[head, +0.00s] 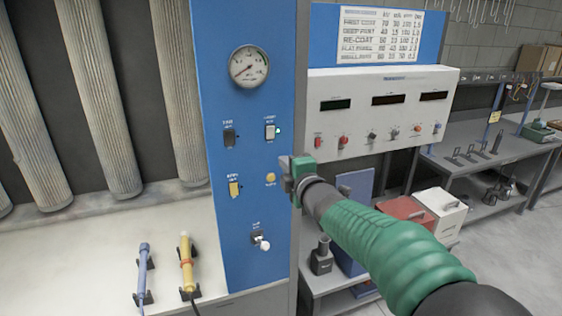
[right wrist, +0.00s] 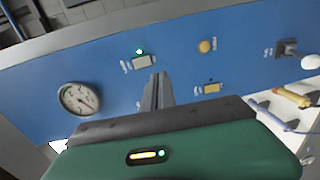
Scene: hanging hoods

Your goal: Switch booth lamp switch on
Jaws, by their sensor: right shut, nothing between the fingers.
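A blue control panel (head: 245,215) carries several small switches whose labels are too small to read surely, so I cannot tell which is the booth lamp switch. A white switch (head: 270,132) has a lit green light beside it. A black switch (head: 229,138) is to its left, a yellow switch (head: 234,188) below. My right gripper (head: 287,164) is shut and empty, by the panel's right edge. In the right wrist view its closed fingers (right wrist: 157,90) point at the panel, just below the white switch (right wrist: 142,61); contact cannot be told. My left gripper is not in view.
A round gauge (head: 249,66) is above the switches. A yellow button (head: 270,178) and a white-knobbed lever (head: 261,242) are lower. A blue tool (head: 143,268) and a yellow tool (head: 187,265) stand at lower left. A white control box (head: 380,108) is to the right.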

